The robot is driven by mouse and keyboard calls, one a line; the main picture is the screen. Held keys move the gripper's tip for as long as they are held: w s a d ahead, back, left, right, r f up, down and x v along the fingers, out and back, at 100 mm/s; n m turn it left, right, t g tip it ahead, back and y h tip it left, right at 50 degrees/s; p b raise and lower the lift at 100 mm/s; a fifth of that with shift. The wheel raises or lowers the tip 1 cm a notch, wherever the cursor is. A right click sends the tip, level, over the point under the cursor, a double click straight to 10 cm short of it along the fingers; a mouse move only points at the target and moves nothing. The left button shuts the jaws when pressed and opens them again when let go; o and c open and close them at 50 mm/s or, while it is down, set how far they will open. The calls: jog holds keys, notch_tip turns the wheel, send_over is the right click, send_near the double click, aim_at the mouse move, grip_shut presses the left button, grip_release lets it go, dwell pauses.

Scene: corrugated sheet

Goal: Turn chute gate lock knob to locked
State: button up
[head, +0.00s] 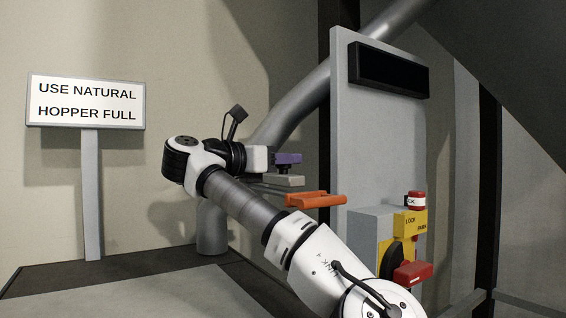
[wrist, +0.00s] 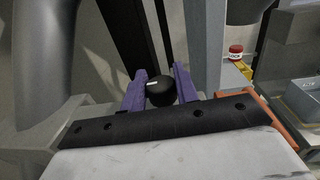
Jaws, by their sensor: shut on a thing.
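My gripper (wrist: 160,88) has two purple fingers, one on each side of a round black knob (wrist: 161,97) with a short white mark. The fingers are shut on this knob. In the head view my gripper (head: 288,159) shows left of the tall grey post, above a flat grey piece (head: 283,180). The knob is hidden there, and its lock and unlock markings cannot be read in either view.
An orange handle (head: 315,199) sticks out below and right of my gripper. A yellow panel (head: 410,223) marked LOCK and PARK carries red parts. A tall grey post (head: 378,130), a slanting pipe (head: 292,112) and a sign (head: 87,101) stand around.

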jog(key=shift+m+g+h, duration=0.4)
jog(key=shift+m+g, duration=0.1)
jog(key=shift+g, duration=0.1)
jog(key=o, duration=1)
jog(key=shift+c, duration=0.2)
